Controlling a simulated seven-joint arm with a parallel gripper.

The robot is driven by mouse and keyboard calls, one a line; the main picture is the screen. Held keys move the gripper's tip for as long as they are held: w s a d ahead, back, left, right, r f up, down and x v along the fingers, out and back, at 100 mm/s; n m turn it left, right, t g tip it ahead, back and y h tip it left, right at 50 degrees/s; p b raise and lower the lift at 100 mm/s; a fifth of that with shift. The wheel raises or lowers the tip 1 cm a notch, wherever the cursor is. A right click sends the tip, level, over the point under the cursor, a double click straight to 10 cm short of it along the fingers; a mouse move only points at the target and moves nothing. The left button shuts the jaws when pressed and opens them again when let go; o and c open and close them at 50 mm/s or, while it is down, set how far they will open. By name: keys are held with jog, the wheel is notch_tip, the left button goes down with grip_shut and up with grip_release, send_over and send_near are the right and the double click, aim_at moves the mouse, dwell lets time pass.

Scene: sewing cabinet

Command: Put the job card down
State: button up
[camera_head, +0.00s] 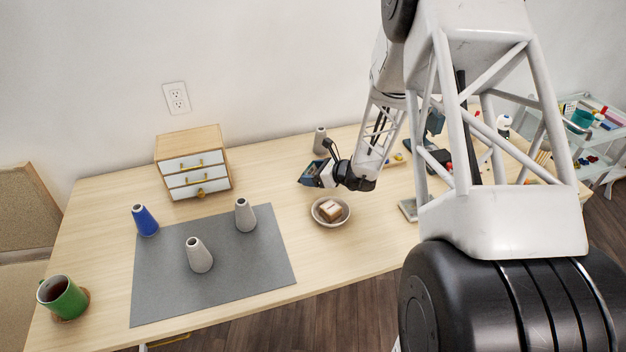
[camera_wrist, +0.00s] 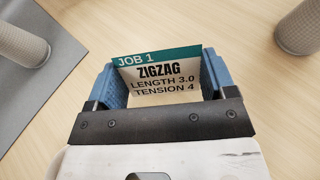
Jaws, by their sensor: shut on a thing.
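The job card (camera_wrist: 158,78) is held upright between the two blue fingers of my gripper (camera_wrist: 160,85) in the wrist view. It has a teal top band reading "JOB 1", and below it "ZIGZAG", "LENGTH 3.0" and "TENSION 4". In the head view my gripper (camera_head: 309,174) is above the table, behind and a little left of the bowl, and to the right of the small cabinet. The card is hard to make out there. I cannot tell from these views how high the card is above the wood.
A grey mat (camera_head: 215,294) carries two grey cones (camera_head: 199,256); a blue cone (camera_head: 145,220) stands at its left edge. A small drawer cabinet (camera_head: 192,163), a bowl (camera_head: 343,219) holding a block, a green mug (camera_head: 62,297) and another grey cone (camera_head: 320,140) stand around. Bare wood lies between mat and bowl.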

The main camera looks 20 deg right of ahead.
jog(key=shift+f, duration=1.4)
jog(key=shift+f, duration=0.2)
jog(key=o, duration=0.8)
jog(key=shift+o, duration=0.2)
jog(key=shift+r, duration=0.15)
jog(key=shift+v, duration=0.8)
jog(key=v, duration=1)
jog(key=shift+s+d+r, duration=0.1)
jog(key=shift+d+r, duration=0.05)
